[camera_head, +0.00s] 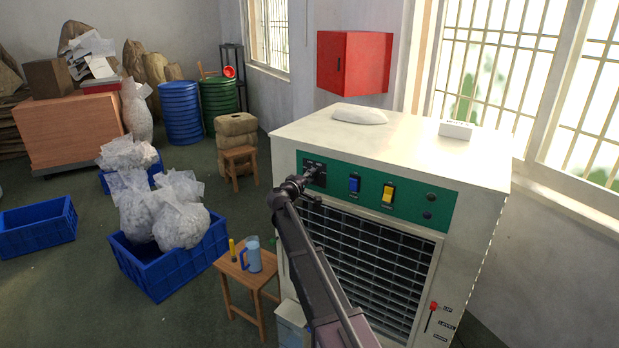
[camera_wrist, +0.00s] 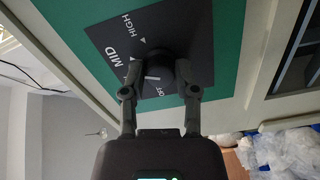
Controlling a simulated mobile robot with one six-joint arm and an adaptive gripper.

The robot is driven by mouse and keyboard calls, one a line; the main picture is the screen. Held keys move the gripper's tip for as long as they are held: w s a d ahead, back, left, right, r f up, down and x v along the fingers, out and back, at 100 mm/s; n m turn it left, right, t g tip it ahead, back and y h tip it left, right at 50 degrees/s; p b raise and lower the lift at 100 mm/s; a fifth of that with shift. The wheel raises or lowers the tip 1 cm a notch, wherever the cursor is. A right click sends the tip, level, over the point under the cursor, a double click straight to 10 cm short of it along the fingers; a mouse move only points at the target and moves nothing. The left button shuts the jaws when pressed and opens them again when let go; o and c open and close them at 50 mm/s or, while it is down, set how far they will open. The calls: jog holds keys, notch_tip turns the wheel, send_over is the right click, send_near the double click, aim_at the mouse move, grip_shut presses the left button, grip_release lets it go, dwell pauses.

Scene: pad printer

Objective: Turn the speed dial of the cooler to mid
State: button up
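The cooler (camera_head: 470,210) is a large cream cabinet with a green control strip (camera_head: 432,205) and a grille below. The speed dial (camera_wrist: 160,70) is a black knob on a dark plate (camera_wrist: 112,36) with HIGH, MID and OFF labels. In the wrist view my gripper (camera_wrist: 160,80) has one finger on each side of the dial, and the fingertips appear to press on it. The fingers partly hide the dial and plate, and I cannot read the pointer's setting surely.
Blue (camera_head: 354,184) and yellow (camera_head: 388,193) switches sit right of the dial. A red-handled lever (camera_head: 433,306) is at the cooler's lower right. A stool (camera_head: 248,278) with a blue jug (camera_head: 252,256) and blue crates (camera_head: 165,272) stand to the left.

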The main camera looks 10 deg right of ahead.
jog(key=shift+o, duration=1.2)
jog(key=v, duration=1.2)
jog(key=shift+s, duration=0.1)
jog(key=s+d+f+m+g+y, duration=0.2)
jog(key=s+d+f+m+g, duration=0.15)
jog(key=s+d+f, duration=0.4)
jog(key=s+d+f+m+g+y, duration=0.2)
jog(key=s+d+f+g, duration=0.25)
jog(key=s, duration=0.55)
jog(key=s+a+f+g+y, duration=0.2)
jog(key=s+f+y, duration=0.1)
jog(key=s, duration=0.6)
jog(key=s+a+f+m+g+y, duration=0.1)
jog(key=s+f+g+y, duration=0.2)
jog(key=s, duration=0.6)
jog(key=shift+s+a+f+y, duration=0.3)
jog(key=shift+s+a+y, duration=0.1)
jog(key=shift+y, duration=0.6)
